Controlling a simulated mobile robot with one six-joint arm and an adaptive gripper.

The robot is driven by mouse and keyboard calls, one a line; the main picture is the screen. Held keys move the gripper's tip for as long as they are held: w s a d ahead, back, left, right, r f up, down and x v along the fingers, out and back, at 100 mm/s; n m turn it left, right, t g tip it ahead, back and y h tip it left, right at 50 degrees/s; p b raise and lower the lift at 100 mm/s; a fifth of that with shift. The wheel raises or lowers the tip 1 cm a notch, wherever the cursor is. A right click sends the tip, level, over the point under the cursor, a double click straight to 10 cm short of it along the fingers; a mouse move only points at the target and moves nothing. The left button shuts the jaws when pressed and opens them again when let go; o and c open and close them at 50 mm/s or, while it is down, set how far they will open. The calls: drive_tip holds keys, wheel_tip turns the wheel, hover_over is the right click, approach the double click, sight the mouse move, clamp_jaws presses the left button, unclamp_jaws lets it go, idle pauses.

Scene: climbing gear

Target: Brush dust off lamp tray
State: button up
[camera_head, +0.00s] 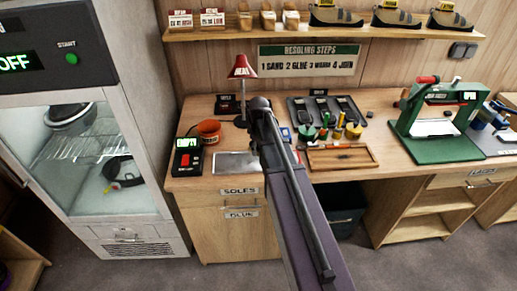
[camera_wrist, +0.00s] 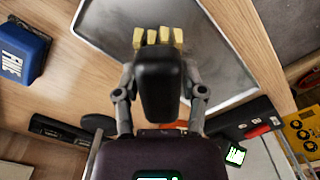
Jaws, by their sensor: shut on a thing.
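The metal tray (camera_head: 228,164) lies on the workbench below the red lamp (camera_head: 242,68). It also fills the upper middle of the wrist view (camera_wrist: 108,28), with a dull grey surface. I cannot clearly make out dust on it. My gripper (camera_wrist: 160,98) is shut on a black-handled brush (camera_wrist: 158,85) with pale yellow bristles (camera_wrist: 158,37). The bristles show over the tray; I cannot tell whether they touch it. In the head view, my arm hides the brush and the tray's right end.
A blue box (camera_wrist: 22,52) sits beside the tray.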

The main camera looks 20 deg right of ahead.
drive_tip(key=shift+r+p, duration=0.3)
drive_tip(key=shift+r, duration=0.25)
drive_tip(key=shift+r+p, duration=1.5)
drive_tip(key=shift+w+a+f+b, duration=0.1)
drive_tip(key=shift+a+f+b, duration=0.1)
drive_tip(key=shift+f+b, duration=0.25)
drive_tip(key=shift+d+f, duration=0.15)
drive_tip(key=shift+d, duration=0.05)
